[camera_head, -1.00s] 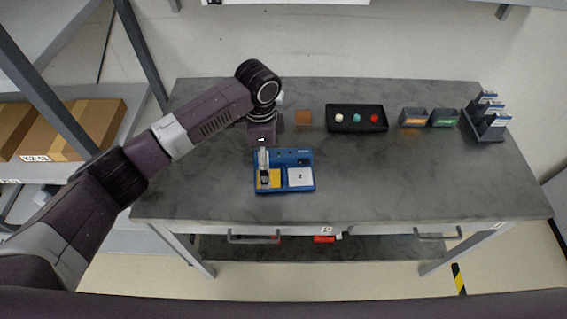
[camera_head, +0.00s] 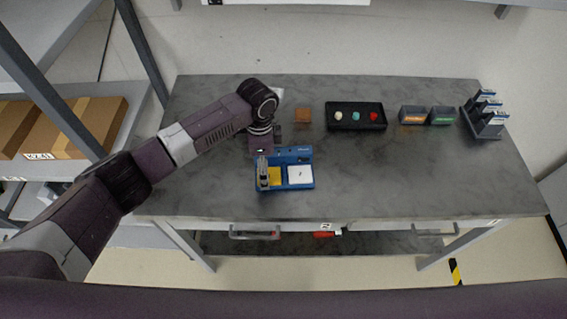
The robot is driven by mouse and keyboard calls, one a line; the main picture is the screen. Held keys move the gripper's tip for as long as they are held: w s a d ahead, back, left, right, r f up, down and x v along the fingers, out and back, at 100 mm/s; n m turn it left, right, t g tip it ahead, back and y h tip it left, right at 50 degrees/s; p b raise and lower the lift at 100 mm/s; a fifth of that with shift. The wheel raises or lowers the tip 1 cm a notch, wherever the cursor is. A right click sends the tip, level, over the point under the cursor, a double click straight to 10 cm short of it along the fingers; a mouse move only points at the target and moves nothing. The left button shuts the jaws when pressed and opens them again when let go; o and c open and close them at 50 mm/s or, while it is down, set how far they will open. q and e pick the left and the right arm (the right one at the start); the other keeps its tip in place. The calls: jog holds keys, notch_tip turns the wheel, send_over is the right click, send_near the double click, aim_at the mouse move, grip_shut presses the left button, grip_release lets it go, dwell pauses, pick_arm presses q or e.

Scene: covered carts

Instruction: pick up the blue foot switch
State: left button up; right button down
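A blue device (camera_head: 299,156) lies on the grey table, left of its middle. It has a yellow pad (camera_head: 274,176) on the left and a white pad (camera_head: 300,174) on the right. It is the only large blue thing in view; I cannot tell whether it is the foot switch. My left gripper (camera_head: 263,184) points down over the left end of this device, beside the yellow pad, and hides part of it. I cannot tell whether it touches, and its fingers are too small to read. My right gripper is out of view.
Behind are a brown block (camera_head: 303,115), a black tray (camera_head: 344,126) with white, teal and red pieces, two small grey bins (camera_head: 413,116) and a dark rack (camera_head: 482,125). The table's right front is clear. A shelf with cardboard boxes (camera_head: 90,125) stands left.

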pick_arm(q)
jog(key=c, duration=0.5)
jog(key=shift+r+b, duration=2)
jog(key=shift+r, duration=8.05)
jog(key=shift+f, duration=0.1)
